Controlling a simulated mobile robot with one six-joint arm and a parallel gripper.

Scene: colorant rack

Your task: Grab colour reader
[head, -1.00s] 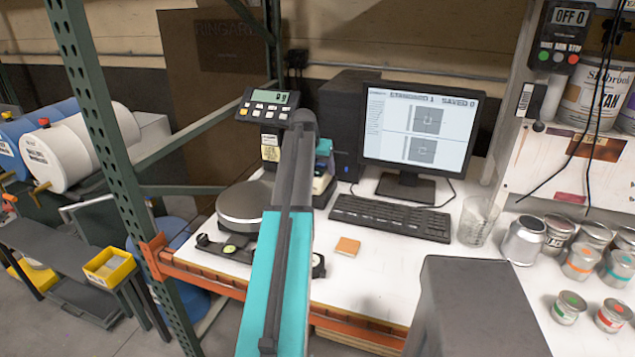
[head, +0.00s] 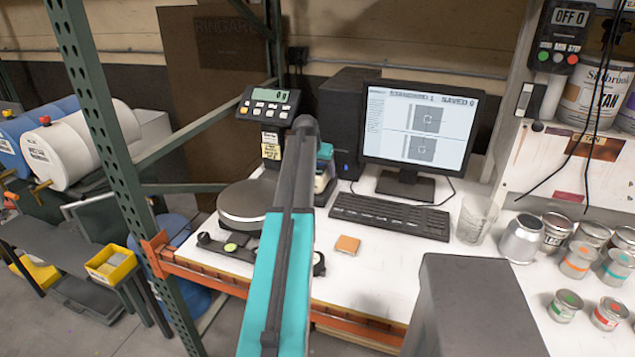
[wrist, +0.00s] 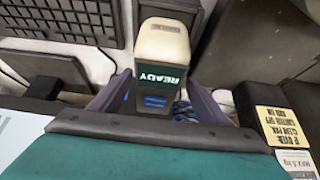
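The colour reader (wrist: 160,62) has a cream top and a dark body with a lit "READY" display, and stands in the middle of the wrist view. My gripper (wrist: 160,92) is open, with one grey-purple finger on each side of the reader's lower part. Slim gaps seem to show between fingers and reader; whether either touches is hard to tell. In the head view my raised arm hides the gripper and most of the spot beside the dark computer case where the reader stands.
A scale with a round grey pan (head: 245,202) stands left of my arm. The computer case (head: 350,115), monitor (head: 420,130) and keyboard (head: 390,215) are close to the right. An orange-brown square (head: 347,243), a clear beaker (head: 477,220) and several cans lie farther right.

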